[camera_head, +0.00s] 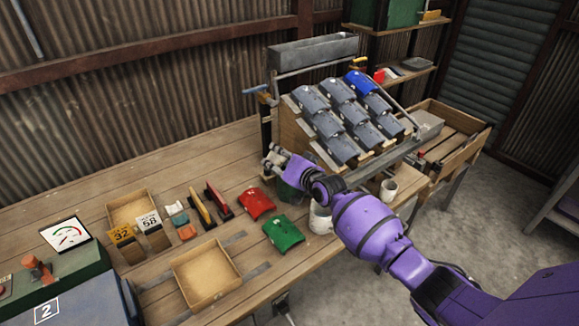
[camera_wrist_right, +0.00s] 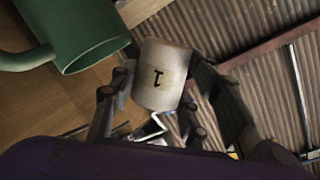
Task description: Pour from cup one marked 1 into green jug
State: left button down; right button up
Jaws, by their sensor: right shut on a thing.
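The cup marked 1 (camera_wrist_right: 165,72) is a pale, worn cylinder in the right wrist view. My right gripper (camera_head: 276,160) is shut on it, with one finger on each side in the wrist view. The green jug (camera_wrist_right: 85,35) is at the upper left of that view, its open mouth close to the cup and its handle at the left. In the head view the green jug (camera_head: 287,191) is mostly hidden behind my right wrist. I cannot see any liquid, nor tell the cup's exact tilt. My left gripper is not in view.
A white pot (camera_head: 320,219) and a small cup (camera_head: 389,189) stand near the table's front edge. Behind is a sloped rack (camera_head: 281,128) of grey pieces. Red (camera_head: 257,203) and green (camera_head: 283,233) covers and a wooden tray (camera_head: 235,275) lie to the left.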

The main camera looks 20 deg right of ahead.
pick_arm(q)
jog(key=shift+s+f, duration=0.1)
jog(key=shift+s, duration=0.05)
pick_arm(e)
jog(key=shift+f, duration=0.15)
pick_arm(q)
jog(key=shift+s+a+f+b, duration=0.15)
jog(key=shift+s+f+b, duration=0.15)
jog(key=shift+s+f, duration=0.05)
pick_arm(e)
jog(key=shift+m, duration=0.4)
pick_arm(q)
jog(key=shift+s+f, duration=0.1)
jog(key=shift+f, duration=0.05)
pick_arm(e)
jog(key=shift+y, duration=0.3)
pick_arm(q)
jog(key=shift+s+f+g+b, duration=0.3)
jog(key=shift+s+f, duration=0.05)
pick_arm(e)
jog(key=shift+m, duration=0.4)
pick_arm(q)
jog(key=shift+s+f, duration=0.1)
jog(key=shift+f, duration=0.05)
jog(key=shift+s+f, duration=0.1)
pick_arm(e)
jog(key=shift+d, duration=0.1)
